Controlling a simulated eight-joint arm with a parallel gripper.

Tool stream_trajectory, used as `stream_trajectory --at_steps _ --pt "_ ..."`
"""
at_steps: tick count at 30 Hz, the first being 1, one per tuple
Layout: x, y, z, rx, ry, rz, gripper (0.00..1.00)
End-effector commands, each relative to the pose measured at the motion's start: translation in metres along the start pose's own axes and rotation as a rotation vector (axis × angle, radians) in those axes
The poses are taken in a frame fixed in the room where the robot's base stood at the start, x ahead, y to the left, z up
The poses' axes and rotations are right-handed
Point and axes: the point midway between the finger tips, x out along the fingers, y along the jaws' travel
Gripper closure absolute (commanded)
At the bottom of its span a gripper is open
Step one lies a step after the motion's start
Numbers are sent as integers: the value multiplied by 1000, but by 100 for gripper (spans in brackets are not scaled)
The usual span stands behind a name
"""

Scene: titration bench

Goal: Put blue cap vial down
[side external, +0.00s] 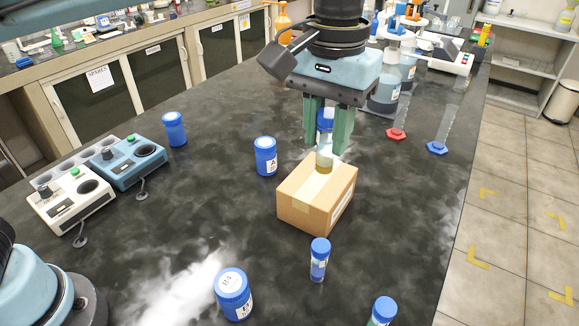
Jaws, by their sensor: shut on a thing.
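My gripper (326,145) points down with its two green fingers on either side of a blue cap vial (325,158). It is shut on this vial, which is upright, with a clear body and pale yellowish contents at the bottom. The fingers partly hide the blue cap. The vial's lower end overlaps the top of a cardboard box (305,212); I cannot tell whether it touches the box or hangs just above it.
Another blue-capped vial (319,262) stands in front of the box, and one (383,312) at the bottom edge. Blue jars stand left of the box (265,158), farther back (174,131) and in front (233,297). Stirrer devices (128,165) are at left. Bare dark bench (180,215) lies between.

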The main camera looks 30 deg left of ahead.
Motion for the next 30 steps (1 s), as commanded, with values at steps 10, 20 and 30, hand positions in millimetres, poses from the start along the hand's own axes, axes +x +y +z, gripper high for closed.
stream_trajectory --at_steps 10,20,30 --pt "21 -5 -28 -7 0 0 100" --pt "60 -42 -82 -5 0 0 100" --pt "82 -52 -97 -1 0 0 100"
